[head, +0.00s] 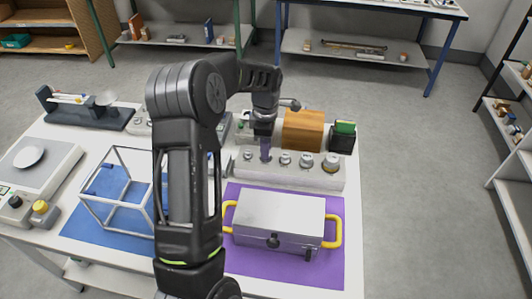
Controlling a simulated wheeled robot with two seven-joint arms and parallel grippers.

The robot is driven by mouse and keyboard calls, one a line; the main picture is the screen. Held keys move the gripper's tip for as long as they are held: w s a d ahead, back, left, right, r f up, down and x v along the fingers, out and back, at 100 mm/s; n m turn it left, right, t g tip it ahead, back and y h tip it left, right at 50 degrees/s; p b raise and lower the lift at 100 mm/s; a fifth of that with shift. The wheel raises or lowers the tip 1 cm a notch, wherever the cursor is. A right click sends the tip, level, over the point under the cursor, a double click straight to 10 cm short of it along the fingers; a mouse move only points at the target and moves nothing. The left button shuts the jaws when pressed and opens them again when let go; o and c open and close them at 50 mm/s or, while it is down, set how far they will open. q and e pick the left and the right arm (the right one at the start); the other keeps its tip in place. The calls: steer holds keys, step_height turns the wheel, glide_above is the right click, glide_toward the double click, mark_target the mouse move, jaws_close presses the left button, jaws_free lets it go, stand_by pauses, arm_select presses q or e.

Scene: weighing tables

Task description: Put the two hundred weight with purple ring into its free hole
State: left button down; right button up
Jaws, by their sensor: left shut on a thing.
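My left gripper (265,142) points down over the light weight block (318,181) at the back of the white table. It is shut on a small dark-purple-looking thing (265,152), which I take to be the weight with the purple ring. Its lower end is at the block's top, in line with the row of weights; I cannot tell whether it is in a hole. Several metal weights (306,160) stand in the block to the right of it. My right gripper is not in view.
A grey metal box (270,212) with yellow handles sits on a purple mat (330,268) in front of the block. A white open frame (120,185) and a scale (30,172) are left.

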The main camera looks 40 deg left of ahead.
arm_select(q)
steer(key=shift+f, duration=0.45)
steer(key=shift+f, duration=0.15)
steer(key=c, duration=1.2)
jaws_free()
steer(key=shift+c, duration=0.2)
step_height(320, 180, up, 10)
steer(key=p, duration=0.6)
steer(key=shift+f, duration=0.25)
steer(key=shift+r, duration=1.4)
